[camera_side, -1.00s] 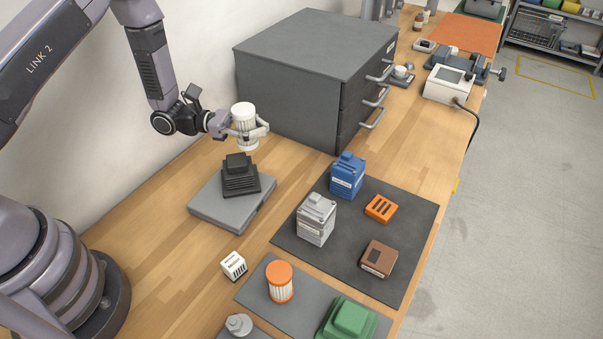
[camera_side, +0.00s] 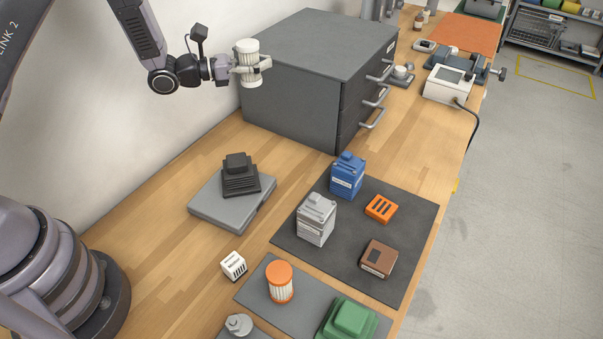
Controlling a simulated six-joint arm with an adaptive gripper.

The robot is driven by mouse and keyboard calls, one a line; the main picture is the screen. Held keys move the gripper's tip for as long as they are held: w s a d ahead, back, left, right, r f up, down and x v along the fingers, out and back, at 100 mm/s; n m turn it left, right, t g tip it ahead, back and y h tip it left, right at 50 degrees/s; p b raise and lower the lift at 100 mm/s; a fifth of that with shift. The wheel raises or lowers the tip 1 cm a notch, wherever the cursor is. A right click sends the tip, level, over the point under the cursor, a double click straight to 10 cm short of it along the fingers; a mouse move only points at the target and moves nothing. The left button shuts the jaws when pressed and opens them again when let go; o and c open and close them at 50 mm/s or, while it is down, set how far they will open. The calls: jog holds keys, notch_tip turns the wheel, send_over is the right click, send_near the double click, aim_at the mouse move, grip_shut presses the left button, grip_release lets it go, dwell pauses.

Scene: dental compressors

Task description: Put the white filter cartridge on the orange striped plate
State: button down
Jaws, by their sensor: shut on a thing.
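The white filter cartridge (camera_side: 247,47) is upright, a ribbed white cylinder with a wider cap. My gripper (camera_side: 250,68) is shut around its middle and holds it in the air, in front of the upper left part of the grey drawer cabinet in the picture. The orange striped plate (camera_side: 381,208) is a small flat orange piece with dark slots. It lies on the dark mat (camera_side: 412,222), to the right of and well below my gripper in the picture. Nothing rests on it.
On the mat, a blue container (camera_side: 347,177), a grey-white container (camera_side: 316,221) and a brown box (camera_side: 378,258) stand around the plate. The grey drawer cabinet (camera_side: 300,100) stands behind. A black stepped piece (camera_side: 240,178) sits on a grey case (camera_side: 213,208). An orange-capped cartridge (camera_side: 280,285) stands in front.

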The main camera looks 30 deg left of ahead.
jog(key=d+f+m+g+h, duration=0.55)
jog(key=d+f+g, duration=0.35)
jog(key=f, duration=0.3)
jog(key=m, duration=0.1)
send_over(302, 179)
jog(key=shift+y, duration=0.35)
notch_tip(302, 179, down, 7)
jog(key=shift+d+f, duration=0.1)
jog(key=shift+f, duration=2.05)
jog(key=shift+f, duration=0.2)
jog(key=c, duration=0.6)
grip_release()
